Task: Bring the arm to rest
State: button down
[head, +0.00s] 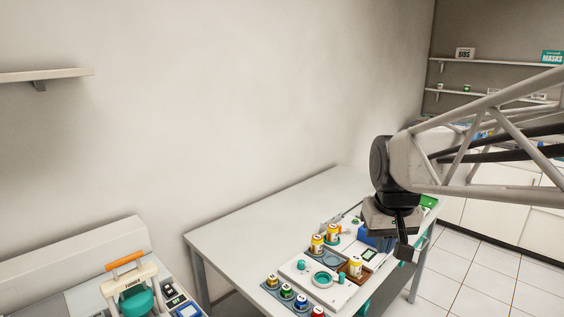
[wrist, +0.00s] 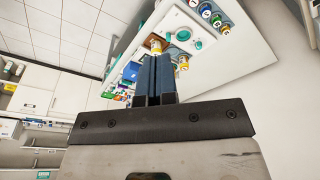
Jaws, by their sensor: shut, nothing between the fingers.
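My gripper (head: 403,247) hangs at the end of my arm over the right side of the white table (head: 270,215) in the head view. Its fingers point down and are closed together with nothing between them. In the wrist view my gripper (wrist: 155,62) shows its two dark fingers side by side, pointing toward the table's items. The fingers partly hide the things behind them. An orange-and-white jar (head: 355,266) stands just left of the fingers in the head view.
A white tray (head: 295,268) with teal round parts lies on the table, with more orange jars (head: 333,232) and several small coloured jars (head: 286,291) around it. The table's back left is bare. A device with an orange handle (head: 127,259) stands at lower left. Shelves (head: 490,61) hang at right.

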jog(key=s+f, duration=0.3)
jog(key=s, duration=0.5)
jog(key=s+a+f, duration=0.1)
jog(key=s+f, duration=0.2)
jog(key=s, duration=0.4)
jog(key=shift+s+m, duration=0.3)
jog(key=shift+s, duration=0.05)
jog(key=shift+a, duration=0.1)
dwell(1.5)
